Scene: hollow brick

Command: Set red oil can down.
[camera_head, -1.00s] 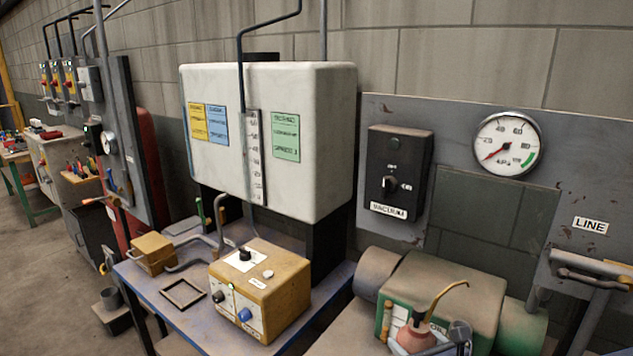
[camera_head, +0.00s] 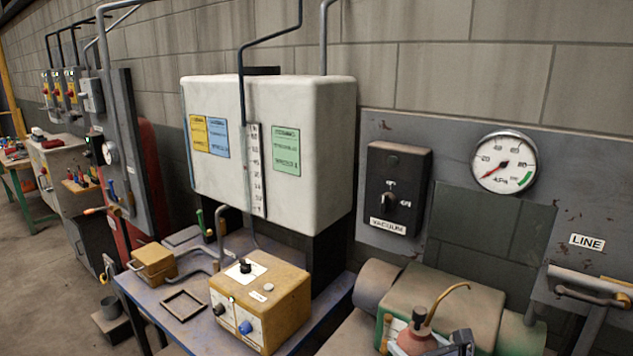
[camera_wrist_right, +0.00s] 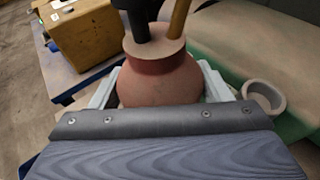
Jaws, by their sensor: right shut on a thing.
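The red oil can (camera_head: 420,340) is at the bottom right of the head view, with a dull red round body and a thin brass spout curving up to the right. In the right wrist view the oil can (camera_wrist_right: 160,78) fills the middle, its neck and dark top cut by the upper edge. My right gripper (camera_head: 432,346) is shut on the can, with a pale finger on each side of its body in the wrist view. The can's base is hidden, so I cannot tell whether it touches a surface. My left gripper is not in view.
A green-and-tan machine (camera_head: 462,300) stands right behind the can. A yellow control box (camera_head: 262,302) and an empty square frame (camera_head: 183,305) sit on the blue table (camera_head: 150,300) to the left.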

